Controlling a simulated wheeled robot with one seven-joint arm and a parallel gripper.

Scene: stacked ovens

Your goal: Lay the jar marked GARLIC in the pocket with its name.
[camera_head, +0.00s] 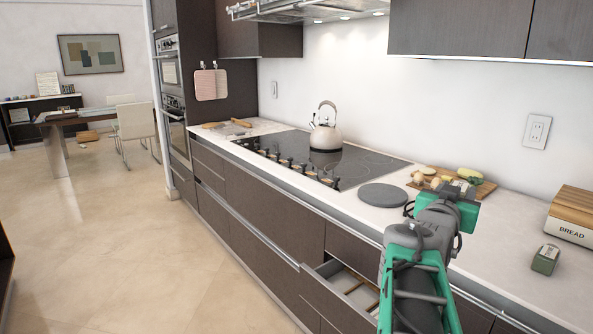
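No jar with a readable GARLIC label shows. A small dark green, box-shaped container (545,260) with a pale marking stands on the counter at the right, in front of the bread box; its writing is too small to read. An open drawer (341,289) below the counter shows wooden dividers and pale compartments; my arm covers its right part and no pocket names can be read. My arm rises from the bottom over the counter edge. My gripper (443,200) is at its far end, left of the green container; its fingers cannot be made out.
A bread box (573,216) stands at the right. A cutting board with food (461,181) and a grey round plate (383,195) lie behind my arm. A kettle (325,135) stands on the cooktop (350,165), with several knob-like items along its front.

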